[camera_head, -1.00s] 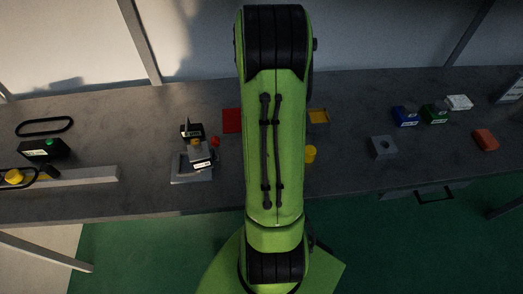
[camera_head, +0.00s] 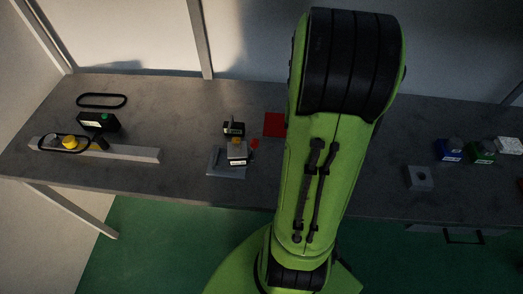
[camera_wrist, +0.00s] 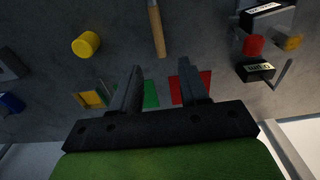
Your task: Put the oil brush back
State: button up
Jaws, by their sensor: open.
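A wooden handle (camera_wrist: 157,28), which looks like the oil brush, lies on the bench at the top middle of the wrist view. Its upper end runs out of the frame. My gripper (camera_wrist: 160,80) is open, with its two dark fingers apart and nothing between them. The handle lies beyond the fingertips, roughly in line with the gap. A green square (camera_wrist: 151,94) and a red square (camera_wrist: 188,88) lie on the bench behind the fingers. In the head view my arm hides the gripper and the handle; the red square (camera_head: 274,124) shows beside the arm.
A yellow cylinder (camera_wrist: 86,44) stands left of the handle in the wrist view, with a yellow tray (camera_wrist: 91,99) below it. The press (camera_head: 237,152) and a red knob (camera_wrist: 254,45) are on the other side. A grey block (camera_head: 419,178) stands right of my arm.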

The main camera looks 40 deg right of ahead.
jog(key=w+a+r+n+t, duration=0.25)
jog(key=a+r+n, duration=0.4)
jog(key=a, duration=0.65)
jog(key=s+a+r+n+t, duration=0.1)
jog(key=s+a+r, duration=0.1)
jog(key=a, duration=0.3)
jog(key=s+a+r+n+t, duration=0.1)
jog(key=s+a+r+n, duration=0.1)
jog(key=a, duration=0.4)
jog(key=shift+s+r+t, duration=0.35)
jog(key=shift+s+r, duration=0.4)
jog(key=shift+r, duration=0.2)
jog(key=shift+d, duration=0.15)
